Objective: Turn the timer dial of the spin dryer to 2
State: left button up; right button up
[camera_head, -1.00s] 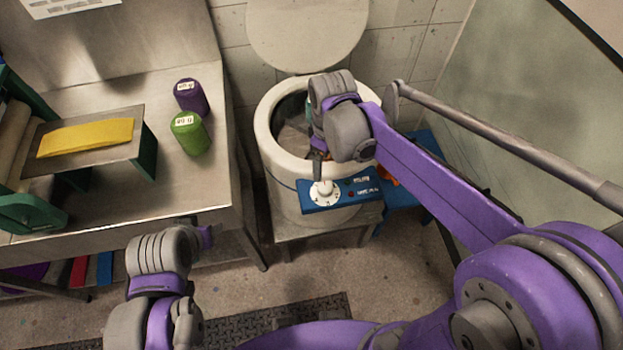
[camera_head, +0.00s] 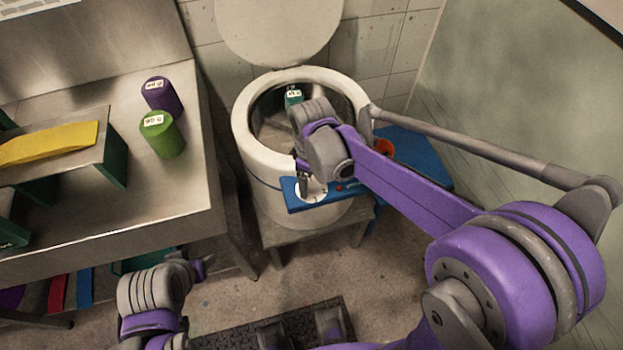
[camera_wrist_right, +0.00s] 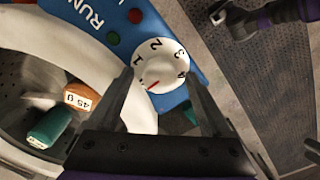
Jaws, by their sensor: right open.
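The spin dryer (camera_head: 245,145) is a white tub with its lid raised and a blue control panel (camera_head: 352,196) on its front. The white timer dial (camera_wrist_right: 165,62) carries black numbers, with 1, 2 and 3 readable, and a red line near its lower edge, away from the 2. My right gripper (camera_wrist_right: 160,78) is open, its fingertips on either side of the dial; I cannot tell whether they touch it. In the head view the dial (camera_head: 314,193) is partly hidden by that gripper (camera_head: 303,183). My left gripper (camera_head: 201,267) is low at the left, away from the dryer; its jaw opening is unclear.
The dryer drum holds a teal container (camera_wrist_right: 50,124) and an orange-brown one labelled 45 g (camera_wrist_right: 82,96). A steel counter (camera_head: 190,190) at left bears purple (camera_head: 161,97) and green (camera_head: 162,137) containers. A glass-like panel (camera_head: 490,90) stands at right.

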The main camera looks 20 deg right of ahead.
grip_shut()
dwell(0.4)
jog(key=m, duration=0.5)
jog(key=shift+m+b, duration=0.35)
jog(key=shift+m, duration=0.05)
jog(key=m, duration=1.2)
jog(key=shift+m+b, duration=0.3)
jog(key=shift+b, duration=0.05)
jog(key=m, duration=0.5)
jog(key=shift+m, duration=0.3)
